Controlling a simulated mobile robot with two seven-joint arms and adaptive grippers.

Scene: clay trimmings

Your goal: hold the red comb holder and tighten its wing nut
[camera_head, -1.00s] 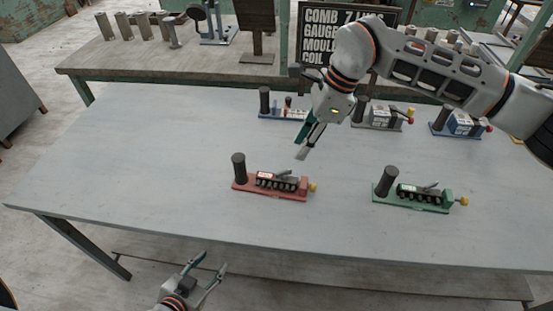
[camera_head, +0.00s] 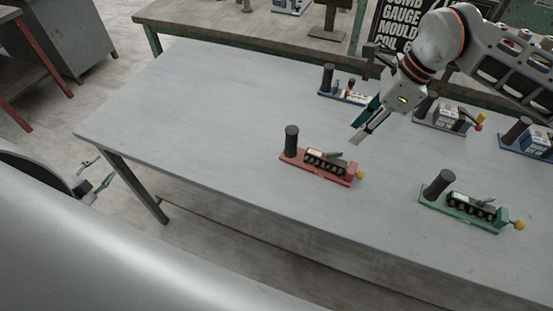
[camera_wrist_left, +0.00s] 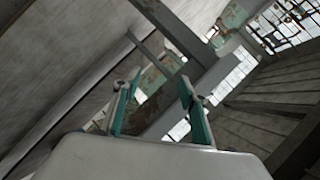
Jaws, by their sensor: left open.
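The red comb holder (camera_head: 320,168) lies on the grey table, with a dark upright cylinder at its left end and a row of dark blocks along it. A small yellow knob, apparently its wing nut (camera_head: 360,174), is at its right end. My left gripper (camera_head: 104,168) is open and empty, off the table's left end and far from the holder. Its two teal-padded fingers are spread in the left wrist view (camera_wrist_left: 159,78). My right gripper (camera_head: 356,134) hangs above the table, up and right of the red holder and apart from it; its finger gap is unclear.
A green holder (camera_head: 462,213) stands to the right of the red one. Blue (camera_head: 347,98), grey (camera_head: 441,122) and another blue holder (camera_head: 527,145) stand behind. The table (camera_head: 200,110) is clear left of the red holder. A second bench (camera_head: 270,40) is behind.

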